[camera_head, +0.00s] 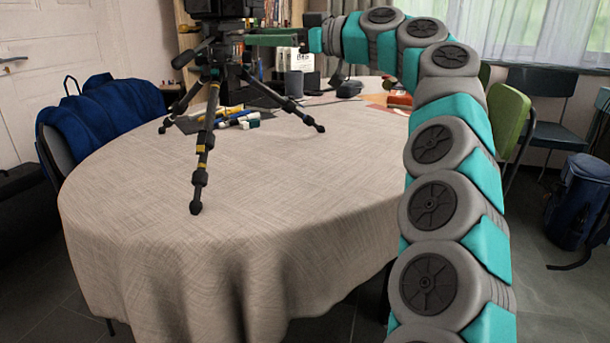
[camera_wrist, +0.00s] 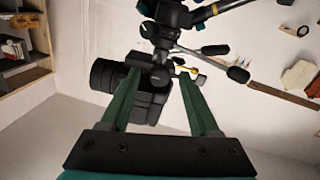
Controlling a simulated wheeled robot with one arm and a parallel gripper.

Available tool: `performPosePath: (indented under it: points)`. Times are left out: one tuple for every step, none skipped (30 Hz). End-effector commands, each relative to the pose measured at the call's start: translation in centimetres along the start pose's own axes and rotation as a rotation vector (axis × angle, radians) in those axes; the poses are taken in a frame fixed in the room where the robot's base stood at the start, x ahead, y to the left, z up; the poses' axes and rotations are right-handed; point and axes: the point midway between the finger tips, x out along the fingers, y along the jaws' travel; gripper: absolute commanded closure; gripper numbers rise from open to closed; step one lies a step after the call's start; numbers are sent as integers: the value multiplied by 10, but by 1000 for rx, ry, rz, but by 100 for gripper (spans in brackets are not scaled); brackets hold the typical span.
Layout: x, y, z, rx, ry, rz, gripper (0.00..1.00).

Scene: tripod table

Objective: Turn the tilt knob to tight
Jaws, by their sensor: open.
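A black tripod (camera_head: 213,108) stands on the table with a camera (camera_head: 215,8) on top, cut by the upper edge of the head view. In the wrist view the picture is upside down: the camera (camera_wrist: 140,108) hangs below the tripod head (camera_wrist: 162,58). A handle with a black grip (camera_wrist: 238,74) sticks out to the right. A small yellowish part (camera_wrist: 181,68) shows beside the head; I cannot tell which part is the tilt knob. My gripper (camera_head: 250,39) is open beside the tripod head. Its green fingers (camera_wrist: 157,78) appear either side of the head; contact cannot be told.
The round table (camera_head: 280,180) has a beige cloth. Pens (camera_head: 235,118), a dark mug (camera_head: 294,84) and a red item (camera_head: 399,99) lie behind the tripod. A chair with a blue jacket (camera_head: 100,110) stands left. The table's front is clear.

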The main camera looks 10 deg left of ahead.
Motion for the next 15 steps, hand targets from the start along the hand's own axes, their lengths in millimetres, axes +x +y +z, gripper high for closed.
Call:
performPosePath:
  points:
    - [-7,-1,0,0,4,0,38]
    - [-11,0,0,0,4,0,38]
    - [-17,0,0,0,3,0,38]
    - [-21,0,0,0,3,0,38]
    - [-26,0,0,0,3,1,38]
    - [-33,0,0,0,3,1,38]
    - [-38,0,0,0,4,2,38]
    - [-44,0,0,0,4,3,38]
    - [-51,0,-1,0,4,3,38]
    - [-57,0,-1,0,5,2,38]
    - [-62,0,-1,1,5,2,38]
    - [-60,-5,-3,18,-11,-10,38]
    - [-59,-8,-3,31,-22,-18,38]
    - [-59,-12,-3,43,-33,-24,38]
    - [-59,-16,-3,59,-46,-31,38]
